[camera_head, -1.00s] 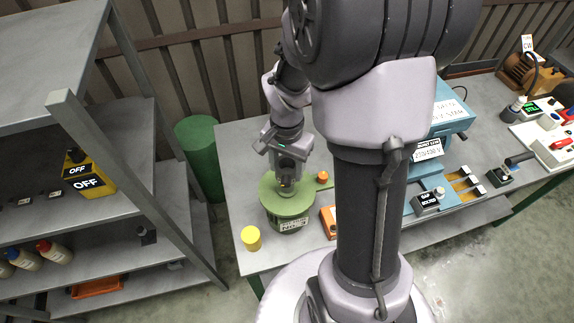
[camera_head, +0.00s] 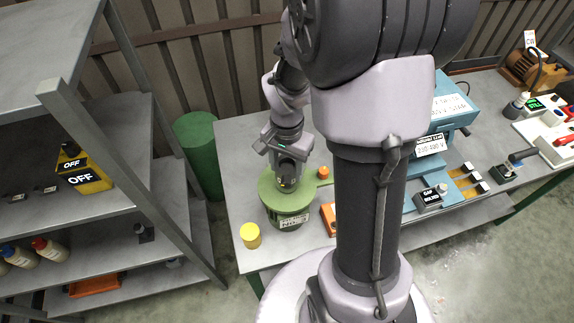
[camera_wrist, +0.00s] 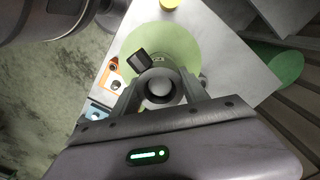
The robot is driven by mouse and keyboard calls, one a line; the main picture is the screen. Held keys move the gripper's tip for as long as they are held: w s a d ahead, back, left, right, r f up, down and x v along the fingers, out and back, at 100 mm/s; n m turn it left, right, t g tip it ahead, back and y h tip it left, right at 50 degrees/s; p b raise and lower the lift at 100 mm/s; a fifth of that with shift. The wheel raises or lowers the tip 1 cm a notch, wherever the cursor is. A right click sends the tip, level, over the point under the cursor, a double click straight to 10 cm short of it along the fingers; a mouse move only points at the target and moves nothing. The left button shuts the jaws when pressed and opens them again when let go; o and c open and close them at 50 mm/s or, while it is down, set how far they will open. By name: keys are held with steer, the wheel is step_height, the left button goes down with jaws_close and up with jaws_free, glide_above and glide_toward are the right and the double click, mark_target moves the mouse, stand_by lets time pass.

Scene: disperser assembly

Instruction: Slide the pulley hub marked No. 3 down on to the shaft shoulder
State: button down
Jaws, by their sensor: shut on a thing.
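My gripper (camera_wrist: 163,92) is shut on a dark, round hub (camera_wrist: 159,73) with a grey round centre, in the wrist view. A small pale mark shows on the hub, too small to read as a number. Below it is the wide green round body (camera_wrist: 185,48) of the disperser. In the head view my gripper (camera_head: 287,182) points down over the middle of this green body (camera_head: 287,212), which has a white label on its front. The shaft and its shoulder are hidden under the hub and fingers, so I cannot tell whether the hub touches the shoulder.
A yellow cap (camera_head: 250,236) stands at the table's front left. An orange knob (camera_head: 323,172) and an orange box (camera_head: 328,218) lie right of the green body. A blue machine (camera_head: 440,180) stands further right. A green drum (camera_head: 198,150) and shelving (camera_head: 110,200) are left.

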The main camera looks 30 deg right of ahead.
steer(key=shift+f+b, duration=1.65)
steer(key=shift+f, duration=0.25)
steer(key=c, duration=0.5)
jaws_free()
step_height(320, 180, up, 17)
steer(key=p, duration=0.4)
steer(key=shift+r+p, duration=0.2)
steer(key=shift+p, duration=0.15)
